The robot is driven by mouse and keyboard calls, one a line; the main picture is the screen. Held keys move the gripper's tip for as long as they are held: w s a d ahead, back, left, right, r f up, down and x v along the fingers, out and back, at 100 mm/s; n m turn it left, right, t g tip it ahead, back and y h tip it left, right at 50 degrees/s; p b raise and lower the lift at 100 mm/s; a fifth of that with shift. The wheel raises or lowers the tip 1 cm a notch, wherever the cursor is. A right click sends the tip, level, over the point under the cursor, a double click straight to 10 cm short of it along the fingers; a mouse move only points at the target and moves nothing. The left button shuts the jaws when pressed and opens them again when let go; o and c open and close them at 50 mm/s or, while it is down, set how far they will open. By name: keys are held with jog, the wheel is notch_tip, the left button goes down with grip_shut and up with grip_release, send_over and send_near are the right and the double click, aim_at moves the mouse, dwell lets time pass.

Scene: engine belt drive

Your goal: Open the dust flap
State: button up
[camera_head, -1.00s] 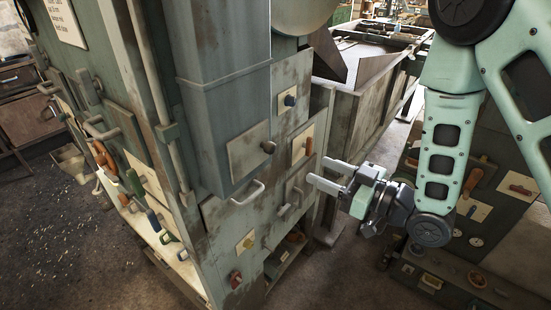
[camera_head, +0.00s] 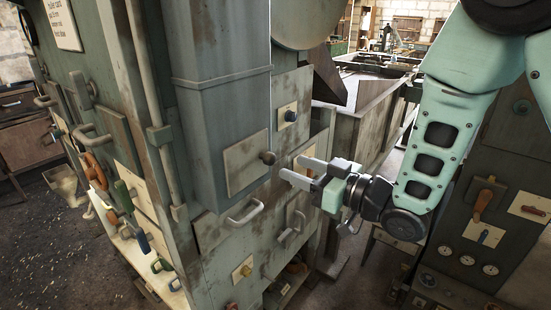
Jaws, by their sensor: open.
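A square, worn beige flap (camera_head: 246,165) with a dark round knob (camera_head: 268,158) is set on the front of the grey-green duct. It looks like the dust flap and lies flat against the duct, shut. No label confirms this. My gripper (camera_head: 293,168) is open and empty, its two pale fingers pointing left toward the knob. The fingertips appear just right of the knob with a small gap in the picture; the depth between them is hard to tell. The fingers hide part of an orange-handled plate (camera_head: 307,152) behind them.
A pale bar handle (camera_head: 246,210) sticks out below the flap. A blue knob on a cream plate (camera_head: 290,115) is above right, and a yellow knob plate (camera_head: 243,269) is lower down. Several levers line the cabinet's left side. A trough (camera_head: 365,120) stands behind.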

aim_at(273, 160)
jog(key=p+x, duration=0.1)
jog(key=x, duration=0.5)
jog(key=shift+w+a, duration=0.15)
jog(key=shift+a, duration=0.1)
grip_shut()
